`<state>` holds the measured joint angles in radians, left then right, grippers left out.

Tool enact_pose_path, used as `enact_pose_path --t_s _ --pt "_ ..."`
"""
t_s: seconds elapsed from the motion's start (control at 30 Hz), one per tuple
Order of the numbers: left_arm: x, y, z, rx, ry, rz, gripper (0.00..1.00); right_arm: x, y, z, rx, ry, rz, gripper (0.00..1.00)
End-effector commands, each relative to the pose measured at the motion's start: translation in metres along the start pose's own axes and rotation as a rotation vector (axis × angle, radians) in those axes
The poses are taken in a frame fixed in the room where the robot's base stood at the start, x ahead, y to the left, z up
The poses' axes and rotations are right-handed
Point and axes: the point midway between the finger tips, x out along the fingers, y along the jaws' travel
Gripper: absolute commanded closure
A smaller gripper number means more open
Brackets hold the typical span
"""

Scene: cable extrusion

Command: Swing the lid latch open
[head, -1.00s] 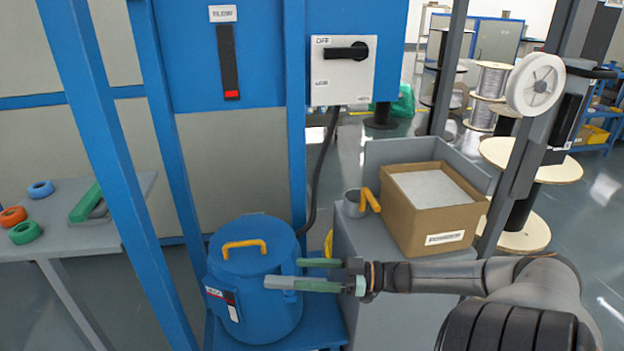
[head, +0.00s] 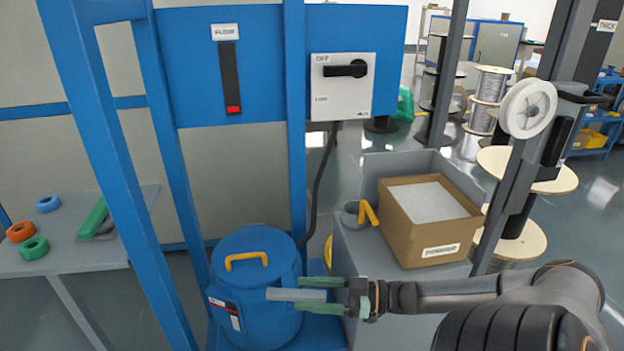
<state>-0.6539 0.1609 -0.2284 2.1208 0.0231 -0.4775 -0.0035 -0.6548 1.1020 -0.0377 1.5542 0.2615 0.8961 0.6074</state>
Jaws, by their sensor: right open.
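The blue drum (head: 258,326) stands at lower centre with its lid (head: 232,249) on and a yellow handle (head: 246,260) on top. A grey bar, which looks like the lid latch (head: 290,294), lies level across the drum's upper right side and points right. My right gripper (head: 297,294) comes in from the right, with green fingers open. One finger shows above the bar and one below it. I cannot tell whether either finger touches it. My left gripper is not in view.
A grey cabinet (head: 352,262) right of the drum carries a cardboard box (head: 418,245) of pale material and a small scoop with a yellow handle (head: 368,212). A blue frame post (head: 168,165) stands left of the drum. A black cable (head: 318,190) hangs behind it.

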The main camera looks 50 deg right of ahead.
Motion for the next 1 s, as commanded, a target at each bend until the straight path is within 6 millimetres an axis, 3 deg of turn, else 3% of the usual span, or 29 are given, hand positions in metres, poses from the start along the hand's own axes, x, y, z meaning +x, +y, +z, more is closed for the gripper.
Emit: enact_pose_path --t_s 0.13,0.4,0.77,1.0 --pt "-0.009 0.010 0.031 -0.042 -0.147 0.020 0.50 -0.003 -0.020 -0.013 0.006 -0.001 -0.001 0.35" --pt "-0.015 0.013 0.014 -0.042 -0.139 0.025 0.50 -0.008 -0.057 -0.028 0.004 0.000 0.000 0.35" --pt "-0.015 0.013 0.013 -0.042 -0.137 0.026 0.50 -0.009 -0.063 -0.028 0.001 0.000 -0.001 0.35" --pt "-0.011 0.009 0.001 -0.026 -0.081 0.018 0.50 -0.006 -0.067 -0.019 -0.075 0.004 -0.007 0.59"
